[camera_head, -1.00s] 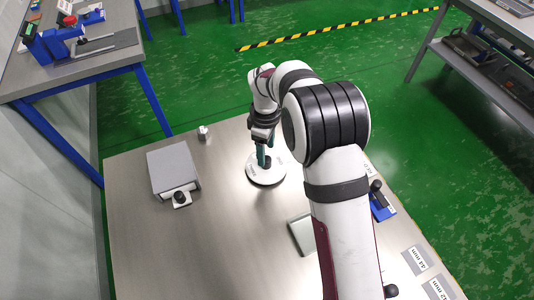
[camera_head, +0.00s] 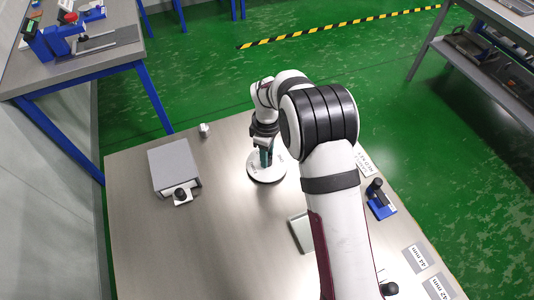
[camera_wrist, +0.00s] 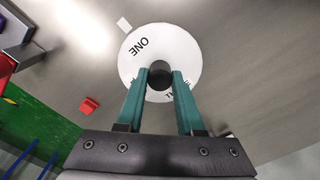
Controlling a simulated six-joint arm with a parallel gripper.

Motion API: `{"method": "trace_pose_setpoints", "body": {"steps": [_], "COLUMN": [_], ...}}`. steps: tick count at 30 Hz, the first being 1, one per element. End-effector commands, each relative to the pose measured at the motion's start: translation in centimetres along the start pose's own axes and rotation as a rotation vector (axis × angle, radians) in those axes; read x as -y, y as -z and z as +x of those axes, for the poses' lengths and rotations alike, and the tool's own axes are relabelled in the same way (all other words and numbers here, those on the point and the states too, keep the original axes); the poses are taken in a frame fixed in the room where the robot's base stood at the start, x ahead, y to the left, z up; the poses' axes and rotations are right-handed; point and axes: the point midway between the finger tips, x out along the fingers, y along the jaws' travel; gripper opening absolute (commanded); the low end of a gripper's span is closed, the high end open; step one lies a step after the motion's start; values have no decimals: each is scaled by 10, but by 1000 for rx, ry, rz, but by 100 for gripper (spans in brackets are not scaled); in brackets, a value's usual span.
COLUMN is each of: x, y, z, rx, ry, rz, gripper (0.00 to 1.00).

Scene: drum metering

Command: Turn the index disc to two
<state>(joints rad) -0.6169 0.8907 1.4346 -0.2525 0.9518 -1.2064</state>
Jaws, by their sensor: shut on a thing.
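The index disc (camera_head: 266,180) is a white round plate on the grey table. In the wrist view the disc (camera_wrist: 185,45) shows ONE at its upper left. Other lettering at its lower right is partly hidden by a finger. A dark round knob (camera_wrist: 160,79) stands at the disc's centre. My gripper (camera_wrist: 160,73) has its two green fingers on either side of the knob and is shut on it. In the head view my gripper (camera_head: 266,157) points down over the disc. A small white tab (camera_wrist: 124,25) lies just outside the disc's rim.
A grey box (camera_head: 172,165) with a black knob stands left on the table (camera_head: 225,240). A small light piece (camera_head: 204,130) is behind it. A blue fixture (camera_head: 380,200) stands at the right edge, near labels (camera_head: 417,259). A flat pale block (camera_head: 301,232) lies beside my arm.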

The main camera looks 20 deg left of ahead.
Motion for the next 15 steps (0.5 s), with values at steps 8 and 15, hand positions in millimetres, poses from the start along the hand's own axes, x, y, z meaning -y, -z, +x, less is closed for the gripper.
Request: {"method": "trace_pose_setpoints", "body": {"steps": [8, 15], "x": [0, 0], "y": [0, 0], "z": [0, 0], "rx": [0, 0], "ry": [1, 1], "rz": [27, 155], "gripper": [0, 0]}}
